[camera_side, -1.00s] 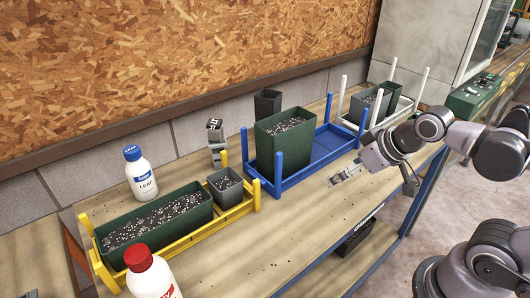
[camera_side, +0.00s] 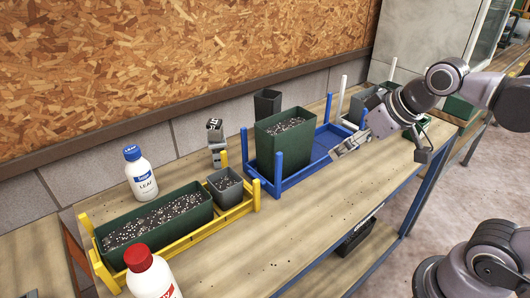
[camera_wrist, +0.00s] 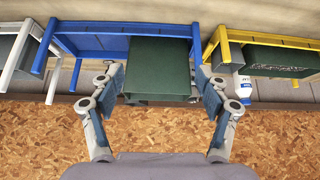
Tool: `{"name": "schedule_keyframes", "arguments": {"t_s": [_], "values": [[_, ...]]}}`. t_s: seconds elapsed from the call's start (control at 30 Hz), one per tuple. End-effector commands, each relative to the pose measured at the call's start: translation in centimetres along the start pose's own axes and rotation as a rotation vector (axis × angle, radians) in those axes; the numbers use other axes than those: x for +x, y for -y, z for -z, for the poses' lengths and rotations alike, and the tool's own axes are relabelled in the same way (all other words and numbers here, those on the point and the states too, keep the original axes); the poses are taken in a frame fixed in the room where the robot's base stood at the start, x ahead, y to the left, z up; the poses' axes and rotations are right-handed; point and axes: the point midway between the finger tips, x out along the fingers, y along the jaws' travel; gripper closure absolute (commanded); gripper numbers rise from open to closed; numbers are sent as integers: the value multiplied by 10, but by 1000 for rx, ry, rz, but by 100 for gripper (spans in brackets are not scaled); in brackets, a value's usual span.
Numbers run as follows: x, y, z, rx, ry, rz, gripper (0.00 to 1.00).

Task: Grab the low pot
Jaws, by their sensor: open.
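A long, low green pot (camera_side: 155,219) full of speckled soil lies in the yellow rack (camera_side: 226,218) at the left of the side view. Part of it shows at the right of the wrist view (camera_wrist: 285,58). A taller green pot (camera_side: 284,151) with soil stands in the left part of the blue rack (camera_side: 318,151). My gripper (camera_side: 341,151) is open and empty, near the right part of the blue rack and to the right of the taller pot. In the wrist view, the taller pot (camera_wrist: 160,63) appears between my open fingers (camera_wrist: 160,80), beyond them.
A small grey pot (camera_side: 225,185) sits in the yellow rack. A blue-capped bottle (camera_side: 141,176) stands behind it, and a red-capped bottle (camera_side: 150,276) in front. A dark empty pot (camera_side: 267,105) stands near the wall.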

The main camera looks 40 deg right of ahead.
Motion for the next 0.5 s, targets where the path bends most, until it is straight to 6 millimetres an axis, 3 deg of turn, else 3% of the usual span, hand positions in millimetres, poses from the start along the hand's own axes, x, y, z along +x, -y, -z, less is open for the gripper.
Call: {"name": "schedule_keyframes", "arguments": {"t_s": [0.27,0.5], "values": [[-3,17,37,-198,76,36,25],[5,43,81,-463,173,97,25]]}}
